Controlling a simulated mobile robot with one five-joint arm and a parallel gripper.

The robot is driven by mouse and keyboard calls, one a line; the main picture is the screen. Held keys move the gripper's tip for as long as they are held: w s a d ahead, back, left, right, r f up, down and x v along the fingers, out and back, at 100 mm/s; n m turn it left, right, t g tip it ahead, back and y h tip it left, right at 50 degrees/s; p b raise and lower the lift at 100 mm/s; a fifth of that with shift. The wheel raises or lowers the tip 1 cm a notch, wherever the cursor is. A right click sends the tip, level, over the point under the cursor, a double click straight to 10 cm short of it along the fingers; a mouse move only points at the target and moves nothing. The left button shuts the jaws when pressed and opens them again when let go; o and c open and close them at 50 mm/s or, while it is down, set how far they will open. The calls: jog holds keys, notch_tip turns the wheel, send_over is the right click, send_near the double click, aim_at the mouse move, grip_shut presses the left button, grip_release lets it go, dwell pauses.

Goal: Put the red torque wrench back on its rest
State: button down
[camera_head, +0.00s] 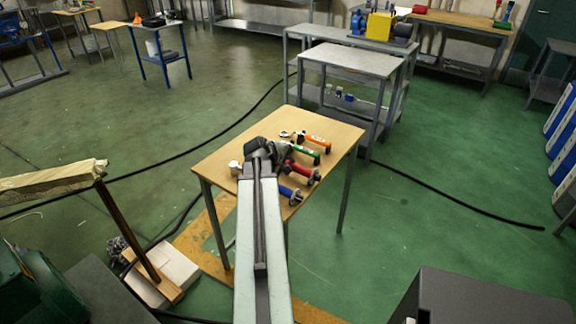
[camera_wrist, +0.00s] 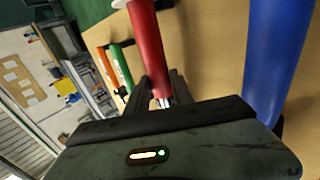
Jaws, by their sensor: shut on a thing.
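The red torque wrench (camera_head: 303,173) is at the middle of the wooden-topped table, between the green and blue tools. My gripper (camera_head: 282,155) reaches over the table from the front and is shut on the red wrench. In the wrist view the red handle (camera_wrist: 148,45) runs up and away from between the two fingers of my gripper (camera_wrist: 160,92), with a pale end at the top edge. My arm and gripper hide part of the wrench in the head view. I cannot make out its rest, nor whether the wrench touches the table.
A blue tool (camera_head: 290,193) lies close in front of the red one; an orange tool (camera_head: 316,139) and a green tool (camera_head: 305,151) lie behind it. The bare table top (camera_head: 222,163) is clear at the left. A grey bench (camera_head: 350,61) stands behind.

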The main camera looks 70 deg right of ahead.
jog(key=shift+f, duration=0.2)
jog(key=c, duration=1)
grip_release()
jog(key=shift+c, duration=0.2)
